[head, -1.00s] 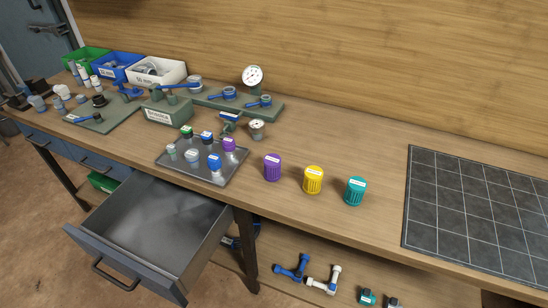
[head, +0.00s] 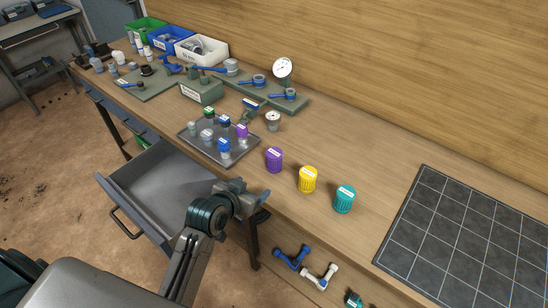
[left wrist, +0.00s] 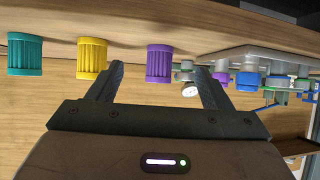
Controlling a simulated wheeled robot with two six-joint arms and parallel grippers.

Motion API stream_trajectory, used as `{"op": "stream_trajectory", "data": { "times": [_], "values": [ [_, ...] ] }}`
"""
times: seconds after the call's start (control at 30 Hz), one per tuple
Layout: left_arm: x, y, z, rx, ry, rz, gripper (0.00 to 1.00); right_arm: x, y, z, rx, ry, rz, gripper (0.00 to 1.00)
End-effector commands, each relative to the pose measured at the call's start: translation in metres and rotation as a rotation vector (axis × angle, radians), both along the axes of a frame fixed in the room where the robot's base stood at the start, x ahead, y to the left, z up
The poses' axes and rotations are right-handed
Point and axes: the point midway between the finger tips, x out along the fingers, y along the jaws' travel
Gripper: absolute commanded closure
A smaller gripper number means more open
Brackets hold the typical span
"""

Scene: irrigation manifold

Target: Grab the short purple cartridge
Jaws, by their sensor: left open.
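My left gripper (head: 245,195) is in front of the bench's front edge, apart from the cartridge. In the left wrist view the picture is inverted, and the purple cartridge (left wrist: 159,63) shows beyond and between the two open, empty fingers (left wrist: 160,75). My right gripper is out of view.
A grey tray (head: 190,130) of small capped bottles, one purple-capped, sits left of the cartridge. A gauge (head: 272,120) stands behind. An open drawer (head: 165,185) juts out below the bench. A dark tiled mat (head: 470,235) lies at right.

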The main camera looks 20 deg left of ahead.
Motion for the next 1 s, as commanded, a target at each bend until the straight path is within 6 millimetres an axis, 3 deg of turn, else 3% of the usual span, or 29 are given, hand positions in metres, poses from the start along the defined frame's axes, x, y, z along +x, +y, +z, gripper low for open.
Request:
{"op": "stream_trajectory", "data": {
  "times": [0.1, 0.3, 0.53, 0.77, 1.0],
  "values": [
    [0.026, -0.005, 0.012, -0.019, -0.077, -0.003, 0.27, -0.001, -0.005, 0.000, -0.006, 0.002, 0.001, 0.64],
    [0.054, -0.009, 0.022, -0.036, -0.149, -0.004, 0.27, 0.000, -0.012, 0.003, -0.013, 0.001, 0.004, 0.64],
    [0.086, -0.015, 0.009, -0.036, -0.151, -0.004, 0.27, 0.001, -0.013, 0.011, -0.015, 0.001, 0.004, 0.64],
    [0.100, -0.017, 0.002, -0.035, -0.150, -0.004, 0.27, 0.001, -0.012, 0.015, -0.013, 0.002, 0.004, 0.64],
    [0.123, -0.019, -0.010, -0.036, -0.149, -0.004, 0.27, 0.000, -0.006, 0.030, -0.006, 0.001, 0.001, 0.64]
  ]
}}
